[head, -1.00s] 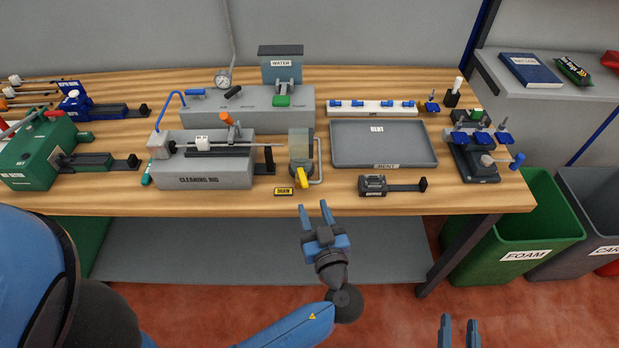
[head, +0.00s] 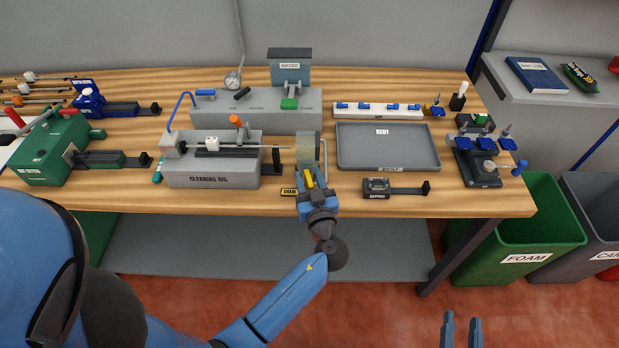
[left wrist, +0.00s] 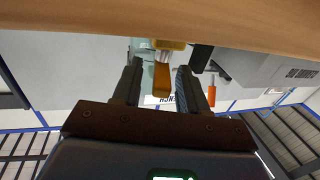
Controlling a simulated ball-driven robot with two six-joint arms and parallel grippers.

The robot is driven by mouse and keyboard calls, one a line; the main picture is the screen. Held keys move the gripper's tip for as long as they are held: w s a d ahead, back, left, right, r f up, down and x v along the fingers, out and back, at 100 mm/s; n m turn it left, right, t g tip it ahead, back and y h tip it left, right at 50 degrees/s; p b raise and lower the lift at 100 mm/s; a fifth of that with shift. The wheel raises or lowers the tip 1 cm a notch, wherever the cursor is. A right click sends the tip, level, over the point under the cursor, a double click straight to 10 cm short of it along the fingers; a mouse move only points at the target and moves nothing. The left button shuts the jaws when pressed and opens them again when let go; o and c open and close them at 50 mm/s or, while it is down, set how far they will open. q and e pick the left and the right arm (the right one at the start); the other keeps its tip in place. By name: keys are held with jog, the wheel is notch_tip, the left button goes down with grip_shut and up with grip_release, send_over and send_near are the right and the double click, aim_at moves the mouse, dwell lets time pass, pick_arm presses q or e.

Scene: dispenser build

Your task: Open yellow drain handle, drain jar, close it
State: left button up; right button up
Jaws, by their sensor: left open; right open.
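The yellow drain handle (head: 309,178) is at the bench's front edge, below the clear jar (head: 307,148), beside the small DRAIN label (head: 289,192). My left gripper (head: 311,174) is open, with its fingers around the handle in the head view. In the left wrist view the handle (left wrist: 162,76) hangs between the two open fingers (left wrist: 160,88), with a gap on each side. My right gripper (head: 461,328) is open and empty at the bottom of the head view, away from the bench. The jar's contents are hard to make out.
The grey cleaning rig (head: 215,174) stands left of the jar. A bent pipe (head: 325,155) is close on its right, then the BENT tray (head: 388,165) and a small dark gauge (head: 378,188). The green FOAM bin (head: 535,235) stands right of the bench.

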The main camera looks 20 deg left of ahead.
pick_arm(q)
grip_shut()
jog(key=shift+s+a+f+m+t+h+b, duration=0.1)
jog(key=shift+a+f+m+t+h+b, duration=0.15)
jog(key=shift+m+t+h+b, duration=0.35)
jog(key=shift+a+m+h+b, duration=0.1)
jog(key=shift+m+h+b, duration=0.4)
jog(key=shift+h, duration=0.5)
jog(key=shift+r+m+t+h, duration=0.15)
jog(key=shift+m+t+h, duration=0.2)
jog(key=shift+h, duration=0.25)
grip_release()
jog(key=shift+s, duration=0.15)
